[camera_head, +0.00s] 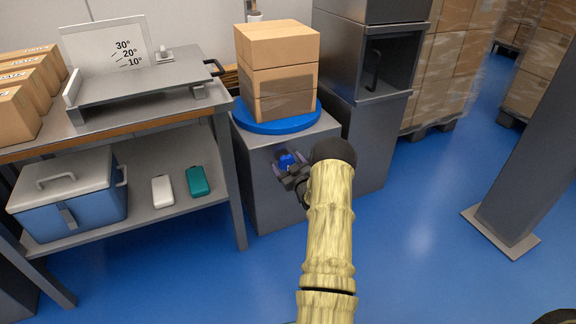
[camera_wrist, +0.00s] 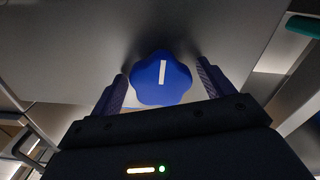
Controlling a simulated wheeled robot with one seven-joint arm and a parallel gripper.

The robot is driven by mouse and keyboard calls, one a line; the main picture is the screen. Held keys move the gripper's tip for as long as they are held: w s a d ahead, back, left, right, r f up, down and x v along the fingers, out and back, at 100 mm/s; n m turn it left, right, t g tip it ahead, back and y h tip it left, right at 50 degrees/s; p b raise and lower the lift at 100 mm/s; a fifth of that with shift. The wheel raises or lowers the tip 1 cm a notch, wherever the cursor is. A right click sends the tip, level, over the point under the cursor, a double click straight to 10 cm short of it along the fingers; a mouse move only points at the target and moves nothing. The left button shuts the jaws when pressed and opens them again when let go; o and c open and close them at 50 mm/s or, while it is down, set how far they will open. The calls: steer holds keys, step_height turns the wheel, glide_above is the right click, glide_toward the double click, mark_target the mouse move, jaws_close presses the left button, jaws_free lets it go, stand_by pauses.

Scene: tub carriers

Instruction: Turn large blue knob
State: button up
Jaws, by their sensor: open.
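The large blue knob (camera_head: 286,160) sits on the front face of the grey cabinet (camera_head: 262,190). In the wrist view the knob (camera_wrist: 160,78) is lobed and carries a white line, tilted slightly from upright. My gripper (camera_head: 290,170) is open at the knob. In the wrist view my gripper's fingers (camera_wrist: 162,78) stand on either side of the knob, with gaps visible between them and it. My forearm and wrist hide part of the cabinet front in the head view.
A blue round turntable (camera_head: 252,128) with stacked cardboard boxes (camera_head: 280,62) tops the cabinet. A workbench (camera_head: 150,118) stands left, with a blue cooler (camera_head: 75,215) on its lower shelf. A dark cabinet (camera_head: 362,125) stands right. Blue floor (camera_head: 420,230) is open at right.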

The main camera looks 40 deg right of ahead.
steer(key=c, duration=1)
steer(key=shift+n, duration=0.5)
steer(key=n, duration=0.3)
steer(key=shift+a+p, duration=0.1)
steer(key=shift+p, duration=0.2)
steer(key=n, duration=0.4)
steer(key=shift+f+n, duration=0.1)
steer(key=shift+n, duration=0.3)
steer(key=n, duration=0.4)
steer(key=shift+n, duration=0.3)
steer(key=shift+s+n, duration=0.1)
steer(key=shift+n, duration=2.2)
